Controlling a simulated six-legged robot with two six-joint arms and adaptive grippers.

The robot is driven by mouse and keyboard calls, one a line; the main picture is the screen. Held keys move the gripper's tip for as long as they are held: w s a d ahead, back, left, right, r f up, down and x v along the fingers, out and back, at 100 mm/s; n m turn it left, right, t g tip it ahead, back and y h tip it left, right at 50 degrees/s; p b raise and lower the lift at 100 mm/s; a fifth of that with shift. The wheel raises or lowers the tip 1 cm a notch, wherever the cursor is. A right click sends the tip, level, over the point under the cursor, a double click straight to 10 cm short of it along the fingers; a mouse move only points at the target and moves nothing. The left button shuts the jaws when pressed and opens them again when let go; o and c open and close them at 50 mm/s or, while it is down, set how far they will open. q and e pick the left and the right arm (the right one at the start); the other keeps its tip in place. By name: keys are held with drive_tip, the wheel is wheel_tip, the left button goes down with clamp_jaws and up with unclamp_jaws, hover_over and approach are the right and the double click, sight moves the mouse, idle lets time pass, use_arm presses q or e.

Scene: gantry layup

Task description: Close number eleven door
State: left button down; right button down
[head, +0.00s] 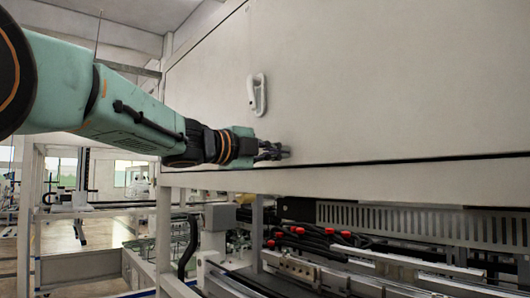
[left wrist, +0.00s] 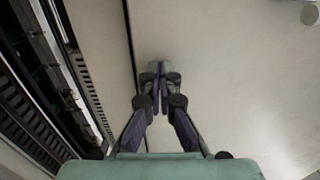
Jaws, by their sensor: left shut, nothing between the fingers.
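A large cream door panel (head: 390,80) fills the upper right of the head view. It carries a white handle (head: 257,95), and its lower edge lies along a dark seam. No number shows on it. My left gripper (head: 284,151) is shut and empty, with its fingertips at the panel's lower part, below and right of the handle. In the left wrist view the panel (left wrist: 240,90) lies in front of the shut fingers (left wrist: 158,75); whether they touch it I cannot tell. My right gripper is not in view.
Below the panel is an open machine bay with a slotted rail (head: 400,222), red-capped parts (head: 299,230) and dark cables. A white frame post (head: 163,235) stands at the left. Open hall floor shows at the far left.

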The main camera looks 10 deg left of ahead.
use_arm(q)
drive_tip(key=shift+w+d+r+m+g+h, duration=0.2)
drive_tip(key=shift+d+m+g+h, duration=0.1)
drive_tip(key=shift+d+m+h, duration=0.15)
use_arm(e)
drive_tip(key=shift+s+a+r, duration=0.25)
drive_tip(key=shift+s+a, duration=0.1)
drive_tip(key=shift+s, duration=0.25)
use_arm(q)
drive_tip(key=shift+f, duration=0.3)
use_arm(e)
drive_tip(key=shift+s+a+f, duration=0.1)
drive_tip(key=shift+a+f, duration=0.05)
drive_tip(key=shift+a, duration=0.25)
